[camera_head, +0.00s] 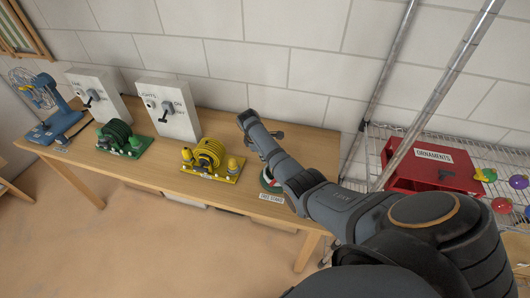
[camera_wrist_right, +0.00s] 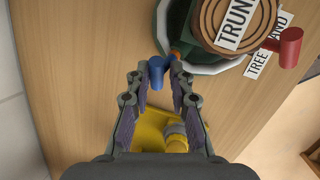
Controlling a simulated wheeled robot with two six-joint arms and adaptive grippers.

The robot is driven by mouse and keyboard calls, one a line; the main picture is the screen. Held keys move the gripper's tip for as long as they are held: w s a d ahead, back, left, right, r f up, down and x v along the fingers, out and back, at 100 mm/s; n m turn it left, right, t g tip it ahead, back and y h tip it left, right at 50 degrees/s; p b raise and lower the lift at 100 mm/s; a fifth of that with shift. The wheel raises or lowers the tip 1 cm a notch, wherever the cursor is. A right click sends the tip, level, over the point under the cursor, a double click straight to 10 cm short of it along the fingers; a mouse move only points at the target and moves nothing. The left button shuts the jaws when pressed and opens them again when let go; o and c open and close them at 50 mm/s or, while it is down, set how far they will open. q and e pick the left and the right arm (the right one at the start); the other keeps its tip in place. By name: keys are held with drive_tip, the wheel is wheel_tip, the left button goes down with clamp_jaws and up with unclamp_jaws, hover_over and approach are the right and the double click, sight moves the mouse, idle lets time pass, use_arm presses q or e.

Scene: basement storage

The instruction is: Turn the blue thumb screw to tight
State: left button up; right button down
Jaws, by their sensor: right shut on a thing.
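The tree stand (camera_wrist_right: 184,22) is dark green with a pale rim and stands on the table. A round wooden piece labelled TRUNK (camera_wrist_right: 232,20) sits in it. The blue thumb screw (camera_wrist_right: 157,72) sticks out from the stand's side, in the right wrist view. My right gripper (camera_wrist_right: 157,76) is shut on it, a finger on each side. In the head view, part of the stand (camera_head: 268,182) and its label show behind my right arm. The arm hides the screw and the fingertips there. My left gripper is not in view.
A red thumb screw (camera_wrist_right: 290,45) sticks out on the stand's right side. A wire shelf with a red box (camera_head: 430,170) stands right of the table.

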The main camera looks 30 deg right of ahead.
drive_tip(key=shift+w+a+m+h+b, duration=0.15)
drive_tip(key=shift+m+h+b, duration=0.15)
drive_tip(key=shift+m+h, duration=0.3)
drive_tip(key=shift+f+m+b, duration=0.2)
drive_tip(key=shift+m+b, duration=0.15)
drive_tip(key=shift+m, duration=0.15)
drive_tip(key=m+h+b, duration=0.1)
drive_tip(key=b, duration=0.2)
drive_tip(key=f+m+g+h+b, duration=0.1)
drive_tip(key=m+b, duration=0.1)
drive_tip(key=b, duration=0.1)
drive_tip(key=m+g+h+b, duration=0.1)
drive_tip(key=b, duration=0.2)
drive_tip(key=shift+w+a+f+m, duration=0.15)
drive_tip(key=shift+w+a+m, duration=0.05)
drive_tip(key=shift+m, duration=0.1)
drive_tip(key=m+g+b, duration=0.1)
drive_tip(key=b, duration=0.4)
drive_tip(key=m+g+h+b, duration=0.1)
drive_tip(key=m+b, duration=0.1)
drive_tip(key=b, duration=0.3)
drive_tip(key=shift+w+r+h, duration=0.1)
drive_tip(key=shift+r+h, duration=0.1)
drive_tip(key=shift+h, duration=0.1)
drive_tip(key=shift+r+m+g+b, duration=0.25)
drive_tip(key=shift+m+g+b, duration=0.15)
drive_tip(key=shift+b, duration=0.7)
drive_tip(key=c, duration=1.2)
unclamp_jaws()
